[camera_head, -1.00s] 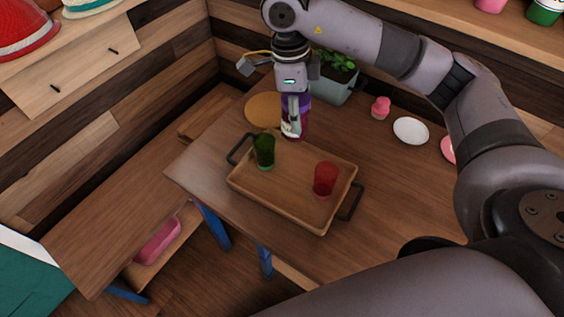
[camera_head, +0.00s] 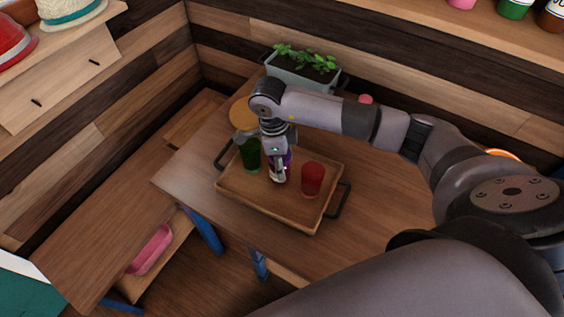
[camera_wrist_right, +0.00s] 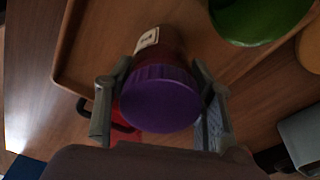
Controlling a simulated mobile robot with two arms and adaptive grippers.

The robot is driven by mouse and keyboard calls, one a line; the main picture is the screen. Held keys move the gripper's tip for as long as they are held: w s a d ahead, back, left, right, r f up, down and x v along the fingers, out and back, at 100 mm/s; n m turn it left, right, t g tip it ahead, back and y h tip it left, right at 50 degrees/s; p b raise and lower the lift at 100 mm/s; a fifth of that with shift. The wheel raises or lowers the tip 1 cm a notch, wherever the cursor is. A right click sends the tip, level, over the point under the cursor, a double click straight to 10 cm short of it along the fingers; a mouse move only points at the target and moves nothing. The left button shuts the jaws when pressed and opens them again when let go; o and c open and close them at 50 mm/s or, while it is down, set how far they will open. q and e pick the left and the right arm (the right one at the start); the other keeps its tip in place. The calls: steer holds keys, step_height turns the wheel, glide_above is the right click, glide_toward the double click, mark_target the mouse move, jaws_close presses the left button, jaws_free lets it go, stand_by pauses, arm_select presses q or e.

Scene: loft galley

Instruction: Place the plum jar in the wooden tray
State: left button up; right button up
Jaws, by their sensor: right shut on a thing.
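The plum jar (camera_wrist_right: 160,95) has a purple lid and a dark red body with a pale label. In the head view the jar (camera_head: 287,160) is mostly hidden behind my right gripper (camera_head: 278,176). My right gripper is shut on the jar, with a finger on either side in the right wrist view. The jar is over the middle of the wooden tray (camera_head: 265,204), between a green glass and a red glass. I cannot tell whether its base touches the tray floor. My left gripper is not in view.
The green glass (camera_head: 250,155) stands left of the jar in the tray, and the red glass (camera_head: 312,180) stands right of it. A planter (camera_head: 300,72) is behind my arm. The table front (camera_head: 185,180) is clear.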

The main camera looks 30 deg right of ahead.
steer(key=shift+f, duration=0.55)
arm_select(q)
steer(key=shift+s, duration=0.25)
arm_select(e)
steer(key=shift+f, duration=0.2)
steer(key=o, duration=1.6)
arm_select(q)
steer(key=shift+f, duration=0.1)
arm_select(e)
steer(key=shift+r, duration=0.15)
